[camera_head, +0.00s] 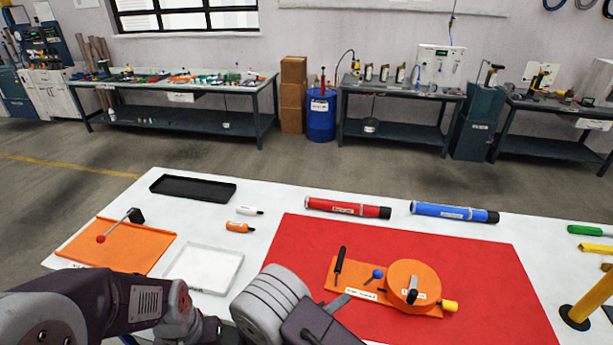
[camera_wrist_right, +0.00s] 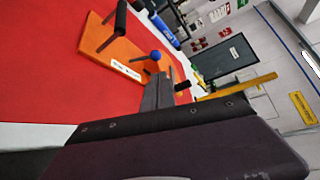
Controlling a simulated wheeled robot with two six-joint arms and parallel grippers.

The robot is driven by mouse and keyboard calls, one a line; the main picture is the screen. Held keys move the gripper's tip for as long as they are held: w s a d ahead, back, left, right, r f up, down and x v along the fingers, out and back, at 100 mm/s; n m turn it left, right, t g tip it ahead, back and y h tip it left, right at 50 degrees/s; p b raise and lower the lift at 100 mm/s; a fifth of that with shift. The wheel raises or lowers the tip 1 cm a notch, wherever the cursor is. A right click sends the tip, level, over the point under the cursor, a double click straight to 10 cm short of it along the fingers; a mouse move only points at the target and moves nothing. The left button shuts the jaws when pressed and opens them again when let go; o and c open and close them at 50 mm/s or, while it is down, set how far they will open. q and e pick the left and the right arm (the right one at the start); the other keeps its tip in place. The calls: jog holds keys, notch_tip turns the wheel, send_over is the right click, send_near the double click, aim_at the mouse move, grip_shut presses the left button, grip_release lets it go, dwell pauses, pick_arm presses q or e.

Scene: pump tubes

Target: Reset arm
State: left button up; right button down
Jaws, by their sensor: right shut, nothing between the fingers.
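My right gripper (camera_head: 338,302) is at the bottom middle of the head view, partly cut off by the frame's lower edge. Its fingers also show in the wrist view (camera_wrist_right: 158,92), shut with nothing between them. In the head view it is just left of and in front of the orange pump fixture (camera_head: 347,290), which has a round orange housing, a blue ball knob and a black handle. The fixture lies on a red mat (camera_head: 290,255). In the wrist view the fixture (camera_wrist_right: 115,58) is beyond the fingers. My left gripper is not in view.
A red tube (camera_head: 345,207) and a blue tube (camera_head: 445,211) lie behind the mat. A yellow post (camera_head: 590,300) stands at right.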

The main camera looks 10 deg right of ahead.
jog(key=s+d+r+m+g, duration=0.3)
jog(key=d+r+m+g, duration=0.6)
jog(key=d, duration=0.5)
jog(key=s+a+f+m+g+y, duration=0.2)
jog(key=s+m+y, duration=0.85)
jog(key=m, duration=0.55)
jog(key=w+a+f+m+t+y, duration=0.1)
jog(key=a+m, duration=0.3)
jog(key=m, duration=0.3)
jog(key=w+a+f+m+t+y, duration=0.1)
jog(key=a+m+t, duration=0.1)
jog(key=a+m, duration=0.2)
jog(key=m, duration=0.3)
jog(key=shift+t, duration=0.3)
